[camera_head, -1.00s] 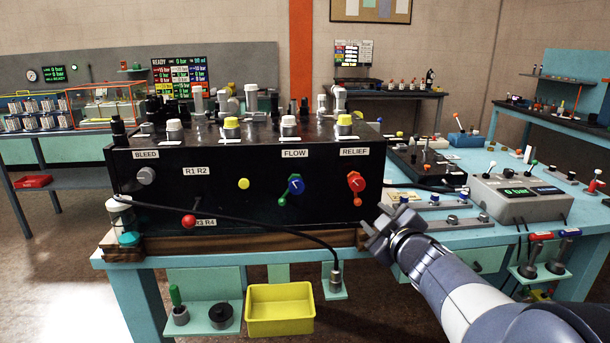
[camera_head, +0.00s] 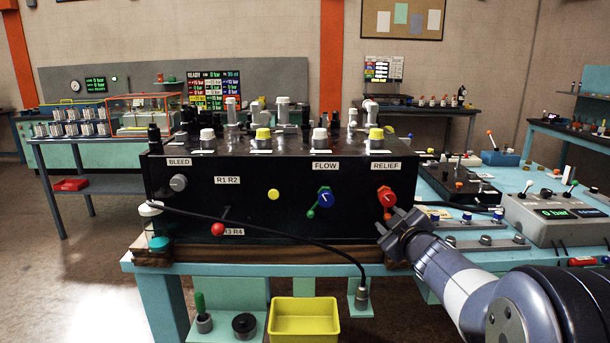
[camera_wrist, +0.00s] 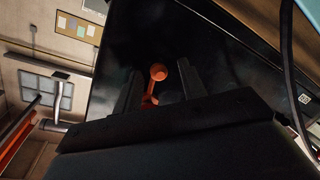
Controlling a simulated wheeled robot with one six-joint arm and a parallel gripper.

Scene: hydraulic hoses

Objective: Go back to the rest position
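My gripper (camera_head: 393,226) is at the right end of the black hydraulic unit's front panel (camera_head: 262,215), just below the red RELIEF knob (camera_head: 387,197). In the wrist view my gripper's two fingers (camera_wrist: 158,88) stand apart, with an orange-red knob and lever (camera_wrist: 158,72) showing between and beyond them. Nothing shows held between the fingers. I cannot tell how far the fingertips are from the panel. My arm comes in from the lower right.
A black hose (camera_head: 290,235) droops across the panel to a fitting (camera_head: 362,295) at the bench front. A yellow bin (camera_head: 304,320) hangs below. A grey gauge box (camera_head: 555,215) stands on the teal bench at right. Open floor lies at left.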

